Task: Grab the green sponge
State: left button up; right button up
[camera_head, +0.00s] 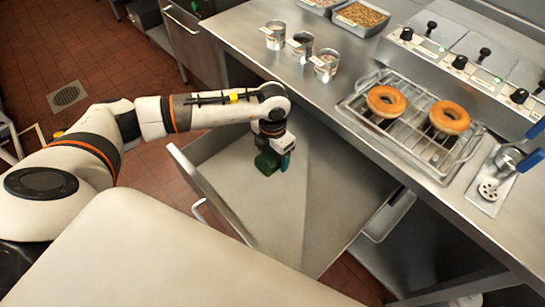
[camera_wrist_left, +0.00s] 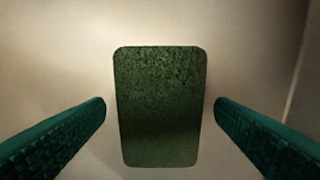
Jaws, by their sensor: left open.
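The green sponge (camera_wrist_left: 160,105) is a rounded rectangular block lying in the open drawer; in the left wrist view it fills the middle of the picture. In the head view the sponge (camera_head: 267,162) is partly hidden by my left gripper (camera_head: 275,155), which is directly over it. In the left wrist view the two teal fingers of my left gripper (camera_wrist_left: 160,118) are open, one on each side of the sponge, with a visible gap to it on both sides. My right gripper is not in view.
The pulled-out steel drawer (camera_head: 290,215) has raised walls and a front handle (camera_head: 199,208). Above it, the counter (camera_head: 262,42) holds metal cups (camera_head: 302,46), a wire rack (camera_head: 405,120) with two donuts (camera_head: 387,100), and blue-handled tools (camera_head: 527,160).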

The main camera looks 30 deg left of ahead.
pick_arm(q)
jog(key=c, duration=1.1)
jog(key=shift+o, duration=0.2)
jog(key=shift+r, duration=0.1)
